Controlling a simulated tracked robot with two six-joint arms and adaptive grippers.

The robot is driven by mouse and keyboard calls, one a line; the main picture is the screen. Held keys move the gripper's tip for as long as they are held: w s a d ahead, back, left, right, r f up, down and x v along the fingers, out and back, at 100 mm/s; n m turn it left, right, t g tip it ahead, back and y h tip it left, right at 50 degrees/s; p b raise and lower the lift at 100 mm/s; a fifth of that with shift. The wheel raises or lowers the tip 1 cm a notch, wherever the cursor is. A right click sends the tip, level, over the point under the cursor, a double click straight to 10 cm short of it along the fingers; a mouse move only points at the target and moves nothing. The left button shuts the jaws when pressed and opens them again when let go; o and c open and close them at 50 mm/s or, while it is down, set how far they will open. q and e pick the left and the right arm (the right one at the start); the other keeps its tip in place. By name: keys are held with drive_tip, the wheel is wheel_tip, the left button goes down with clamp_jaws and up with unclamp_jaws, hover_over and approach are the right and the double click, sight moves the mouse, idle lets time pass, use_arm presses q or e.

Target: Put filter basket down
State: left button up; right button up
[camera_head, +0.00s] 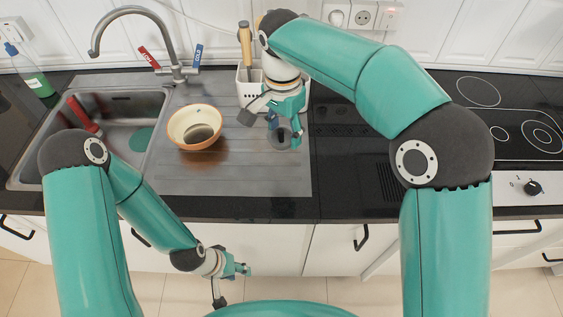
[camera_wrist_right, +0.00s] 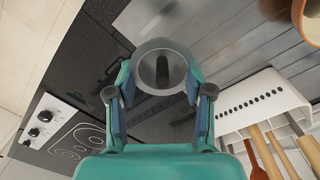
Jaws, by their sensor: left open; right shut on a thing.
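The filter basket (camera_head: 280,138) is a small round grey metal cup. In the wrist view it (camera_wrist_right: 150,71) sits between the fingertips with its round opening and a dark shape in the middle showing. My right gripper (camera_head: 284,128) is shut on it, over the right part of the steel drainboard (camera_head: 240,178). I cannot tell whether the basket touches the surface. My right fingers also show in the wrist view (camera_wrist_right: 162,88). My left gripper (camera_head: 234,284) is open and empty, low in front of the cabinets.
An orange-rimmed bowl (camera_head: 195,128) stands on the drainboard left of the basket. A white utensil holder (camera_head: 243,90) stands behind my right gripper. The sink (camera_head: 150,150) is at left, the cooktop (camera_head: 515,120) at right. The front of the drainboard is clear.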

sight(283, 173)
wheel_tip(283, 173, down, 13)
drive_tip(key=shift+a+p, duration=0.15)
drive_tip(key=shift+p, duration=0.35)
drive_tip(key=o, duration=1.3)
drive_tip(key=shift+c, duration=0.2)
drive_tip(key=r, duration=1.2)
drive_tip(key=shift+w+a+b, duration=0.15)
drive_tip(key=shift+a+b, duration=0.05)
drive_tip(key=shift+b, duration=0.2)
